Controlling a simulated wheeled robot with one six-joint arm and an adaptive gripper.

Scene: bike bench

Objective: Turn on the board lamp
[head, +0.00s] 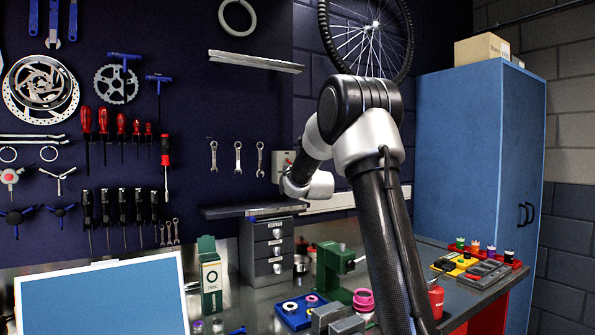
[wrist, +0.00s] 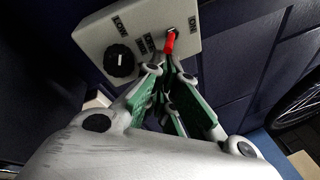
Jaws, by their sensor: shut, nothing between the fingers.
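A light grey switch box (wrist: 140,35) is on the dark board in the wrist view. It has a black knob (wrist: 121,64) on the left and a red toggle lever (wrist: 170,42) on the right, near the marking "ON". My gripper (wrist: 169,72) is shut and empty, with its fingertips just below the red lever. I cannot tell whether they touch it. In the head view, the box (head: 281,163) shows only in part behind my arm, and the fingers are hidden. A long pale strip (head: 255,62) is higher on the board; I cannot tell whether it is the lamp.
Below the box are a dark shelf (head: 230,211) and a grey drawer unit (head: 268,248). A green vise (head: 332,275) stands on the bench. Wrenches (head: 238,158) hang left of the box. A blue cabinet (head: 470,150) stands at right. A bicycle wheel (wrist: 300,100) shows at the wrist view's right edge.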

